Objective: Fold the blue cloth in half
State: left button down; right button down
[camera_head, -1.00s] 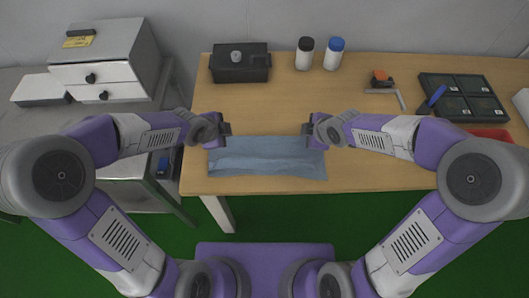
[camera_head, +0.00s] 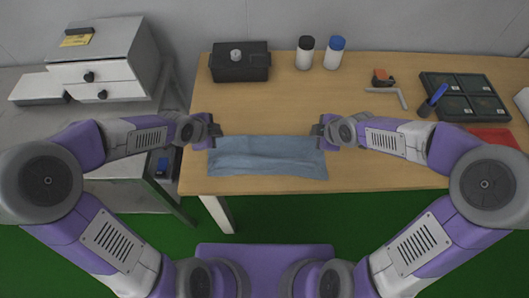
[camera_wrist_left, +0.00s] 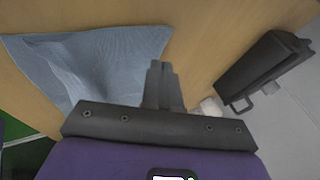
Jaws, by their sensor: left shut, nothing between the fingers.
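The blue cloth (camera_head: 265,160) lies as a wide strip near the front edge of the table, with low wrinkles running across it. It also shows at the upper left in the left wrist view (camera_wrist_left: 95,65). I cannot tell how its layers lie. My left gripper (camera_head: 217,130) is at the cloth's far left corner, and its fingers are together and empty in the left wrist view (camera_wrist_left: 160,72). My right gripper (camera_head: 317,130) is at the far right corner. Its fingers are too small to tell whether they are open or shut.
A black box (camera_head: 240,65) and two bottles, one black-capped (camera_head: 305,54) and one blue-capped (camera_head: 334,54), stand at the back of the wooden table (camera_head: 280,105). A clamp-like tool (camera_head: 384,82) and a black tray (camera_head: 465,97) are at right. The table beyond the cloth is clear.

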pick_arm(q)
jog(key=shift+f, duration=0.4)
pick_arm(e)
jog(key=shift+r, duration=0.25)
jog(key=shift+f, duration=0.15)
jog(key=shift+f, duration=0.25)
